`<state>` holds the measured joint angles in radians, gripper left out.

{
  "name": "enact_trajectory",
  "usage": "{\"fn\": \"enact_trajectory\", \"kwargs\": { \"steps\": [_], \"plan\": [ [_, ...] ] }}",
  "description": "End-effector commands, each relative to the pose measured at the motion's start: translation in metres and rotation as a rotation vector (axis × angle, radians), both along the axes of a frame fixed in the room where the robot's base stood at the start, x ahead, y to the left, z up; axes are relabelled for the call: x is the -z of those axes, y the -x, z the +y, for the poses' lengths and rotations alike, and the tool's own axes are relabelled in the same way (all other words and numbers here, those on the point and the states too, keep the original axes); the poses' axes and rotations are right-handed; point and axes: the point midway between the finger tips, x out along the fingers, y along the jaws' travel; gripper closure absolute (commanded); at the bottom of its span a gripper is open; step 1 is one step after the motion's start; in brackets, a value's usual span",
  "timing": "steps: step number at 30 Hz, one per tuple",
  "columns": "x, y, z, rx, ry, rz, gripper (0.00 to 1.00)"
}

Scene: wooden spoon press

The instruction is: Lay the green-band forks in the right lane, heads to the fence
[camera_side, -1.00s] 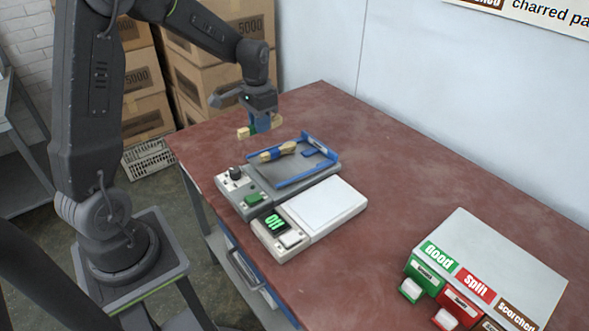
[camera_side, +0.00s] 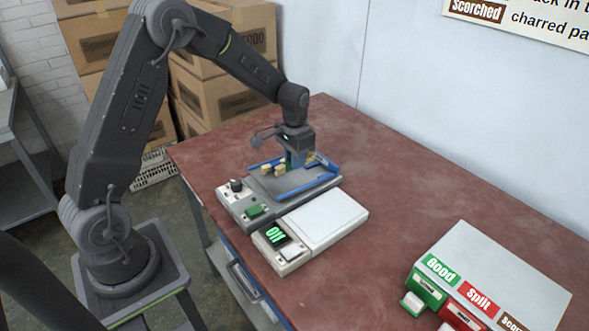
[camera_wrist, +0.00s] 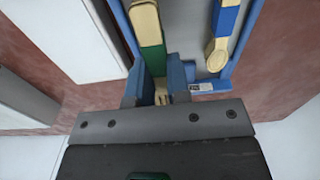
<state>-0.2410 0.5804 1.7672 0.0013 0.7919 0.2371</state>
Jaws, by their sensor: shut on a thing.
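In the wrist view a wooden fork (camera_wrist: 151,58) with a green band lies between the two blue fingers of my gripper (camera_wrist: 160,82). My gripper is shut on it; the fork's head points toward the gripper body, partly hidden. In the side view my gripper (camera_side: 293,162) is low over the blue-railed tray (camera_side: 312,184), and wooden ends (camera_side: 267,169) show left of the fingers. A spoon with a blue band (camera_wrist: 219,50) lies in the tray, its bowl near the blue end fence (camera_wrist: 208,88). I cannot tell whether the fork touches the tray floor.
A white scale (camera_side: 325,220) with a green display stands beside the tray, in front. A box with labelled bins (camera_side: 490,270) is at the lower right. The red table (camera_side: 400,190) is clear between them. Cardboard boxes (camera_side: 225,105) stand behind the table.

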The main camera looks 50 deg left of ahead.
Motion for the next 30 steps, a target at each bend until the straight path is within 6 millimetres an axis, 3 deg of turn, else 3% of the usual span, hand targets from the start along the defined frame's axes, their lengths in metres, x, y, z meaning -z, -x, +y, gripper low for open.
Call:
{"fn": "enact_trajectory", "kwargs": {
  "steps": [8,23,24,30],
  "plan": [
    [0.036,0.001,0.000,0.000,0.001,0.003,1.00],
    [0.043,0.001,0.000,0.000,0.000,0.001,1.00],
    [0.043,0.001,0.000,0.000,0.000,0.001,0.80],
    [0.043,0.001,0.000,0.000,0.000,0.001,0.60]
  ]
}}
